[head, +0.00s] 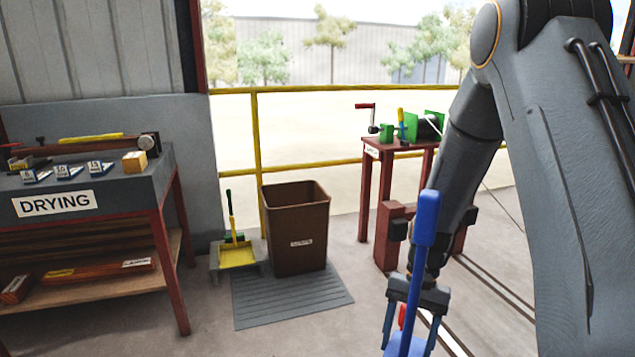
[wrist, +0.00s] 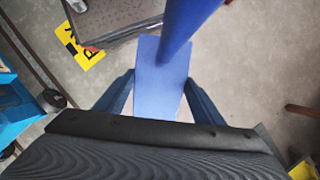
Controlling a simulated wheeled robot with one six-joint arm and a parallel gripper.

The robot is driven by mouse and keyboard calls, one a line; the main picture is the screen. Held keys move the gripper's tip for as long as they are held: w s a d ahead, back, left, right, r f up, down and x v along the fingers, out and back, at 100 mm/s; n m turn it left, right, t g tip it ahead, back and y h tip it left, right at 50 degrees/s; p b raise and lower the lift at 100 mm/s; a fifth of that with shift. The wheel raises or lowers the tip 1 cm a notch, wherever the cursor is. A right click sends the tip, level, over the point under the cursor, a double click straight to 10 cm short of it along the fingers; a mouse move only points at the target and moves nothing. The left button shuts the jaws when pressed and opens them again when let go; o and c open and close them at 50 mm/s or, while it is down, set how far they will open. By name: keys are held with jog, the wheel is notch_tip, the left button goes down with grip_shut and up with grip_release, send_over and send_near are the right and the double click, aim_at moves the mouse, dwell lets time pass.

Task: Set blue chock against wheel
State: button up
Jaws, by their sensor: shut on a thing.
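The blue chock (head: 404,346) has a tall blue handle with a thicker grip (head: 427,218) at its top. My gripper (head: 409,330) is shut on the chock near the bottom edge of the head view, with the handle rising in front of my wrist. In the wrist view the chock's flat blue body (wrist: 157,80) lies between my two fingers (wrist: 160,105), and its handle runs up and out of the frame. The floor shows beyond it. I cannot make out the wheel in either view.
A dark platform (wrist: 115,15) with a yellow label (wrist: 82,52) is close by in the wrist view. Rails (head: 497,283) run along the floor at right. A brown bin (head: 297,230), a drying bench (head: 85,195) and a red winch stand (head: 365,190) stand farther off.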

notch_tip(320, 180, up, 12)
jog(key=s+n+h+p, duration=0.2)
jog(key=n+p, duration=0.3)
jog(key=p, duration=1.3)
jog(key=shift+s+r+n, duration=0.25)
jog(key=shift+s+n, duration=0.05)
jog(key=shift+s, duration=0.15)
jog(key=shift+a, duration=0.1)
